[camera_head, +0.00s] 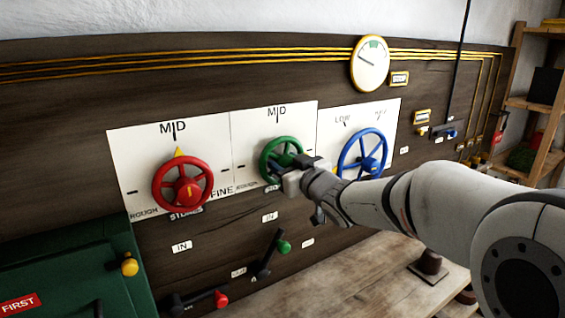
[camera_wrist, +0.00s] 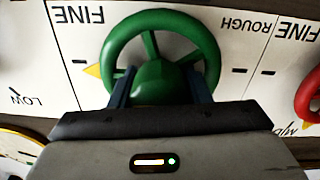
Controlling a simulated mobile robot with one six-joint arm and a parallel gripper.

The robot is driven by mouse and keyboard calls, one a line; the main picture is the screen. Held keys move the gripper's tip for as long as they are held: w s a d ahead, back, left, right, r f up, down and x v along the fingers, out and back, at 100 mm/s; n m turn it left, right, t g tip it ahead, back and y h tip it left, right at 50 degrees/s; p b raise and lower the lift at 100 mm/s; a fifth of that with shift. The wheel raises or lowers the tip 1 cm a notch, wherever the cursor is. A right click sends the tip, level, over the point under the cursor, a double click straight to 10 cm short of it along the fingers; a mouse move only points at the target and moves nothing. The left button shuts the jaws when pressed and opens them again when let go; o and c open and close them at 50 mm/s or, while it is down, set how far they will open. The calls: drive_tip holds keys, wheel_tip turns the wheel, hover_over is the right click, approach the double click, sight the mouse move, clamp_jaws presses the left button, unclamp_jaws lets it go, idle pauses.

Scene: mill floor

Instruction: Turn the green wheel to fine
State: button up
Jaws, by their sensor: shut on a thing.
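The green wheel (camera_head: 265,152) is mounted on a white dial panel (camera_head: 245,130) between the red and blue wheels. In the wrist view, which is upside down, the green wheel (camera_wrist: 207,45) fills the middle. Its yellow pointer (camera_wrist: 92,70) points left there, beside the black tick (camera_wrist: 80,62) below the word FINE (camera_wrist: 82,15). My gripper (camera_wrist: 160,82) is shut on the wheel's hub, one finger on each side. In the head view my gripper (camera_head: 299,172) covers the wheel's lower right, hiding its pointer and its FINE label.
The red wheel (camera_head: 156,184) on the left has its pointer up at MID. The blue wheel (camera_head: 347,152) stands close on the right, behind my gripper. Below are a green-knobbed lever (camera_head: 267,258) and a red-knobbed lever (camera_head: 200,299). A gauge (camera_head: 370,63) hangs above.

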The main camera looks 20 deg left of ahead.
drive_tip(key=shift+d+f, duration=0.1)
drive_tip(key=shift+f, duration=0.15)
drive_tip(key=o, duration=1)
drive_tip(key=shift+r, duration=0.2)
drive_tip(key=b+v, duration=0.1)
drive_tip(key=v, duration=0.6)
drive_tip(key=shift+s+d, duration=0.25)
drive_tip(key=shift+d, duration=0.05)
